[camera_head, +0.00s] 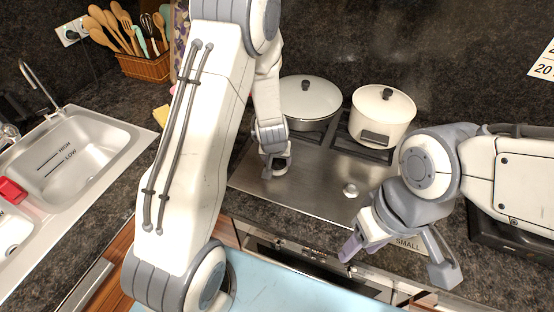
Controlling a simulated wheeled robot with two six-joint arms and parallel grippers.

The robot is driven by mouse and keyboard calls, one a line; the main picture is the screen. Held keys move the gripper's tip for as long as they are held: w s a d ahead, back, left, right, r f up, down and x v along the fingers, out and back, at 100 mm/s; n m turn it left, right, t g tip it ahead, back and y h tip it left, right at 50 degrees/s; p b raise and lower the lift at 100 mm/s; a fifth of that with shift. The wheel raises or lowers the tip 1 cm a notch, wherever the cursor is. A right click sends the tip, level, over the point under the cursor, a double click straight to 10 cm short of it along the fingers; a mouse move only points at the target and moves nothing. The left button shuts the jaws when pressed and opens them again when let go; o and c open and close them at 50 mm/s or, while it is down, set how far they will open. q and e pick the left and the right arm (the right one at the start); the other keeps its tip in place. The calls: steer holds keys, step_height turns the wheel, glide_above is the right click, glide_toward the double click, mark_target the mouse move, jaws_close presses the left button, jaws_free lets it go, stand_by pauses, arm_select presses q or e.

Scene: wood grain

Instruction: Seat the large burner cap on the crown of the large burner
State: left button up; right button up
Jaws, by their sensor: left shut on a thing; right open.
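My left gripper (276,170) points down low over the left part of the steel cooktop (312,192). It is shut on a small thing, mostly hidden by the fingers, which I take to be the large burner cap. The large burner's crown is not clearly visible; the gripper and wrist cover that spot, and I cannot tell whether the cap touches it. A small pale round burner (350,190) shows bare on the cooktop to the right. My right gripper (397,258) is open and empty, in front of the cooktop's right front edge.
A lidded pan (311,101) and a cream lidded pot (383,117) stand on grates at the back. A "SMALL" label (407,244) lies by my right gripper. A sink (70,155) and a utensil basket (145,66) are at the left. The cooktop's front middle is clear.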

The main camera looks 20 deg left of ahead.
arm_select(q)
steer(key=o, duration=1.3)
steer(key=shift+p+v, duration=2.55)
steer(key=shift+v, duration=2.65)
steer(key=shift+s, duration=0.1)
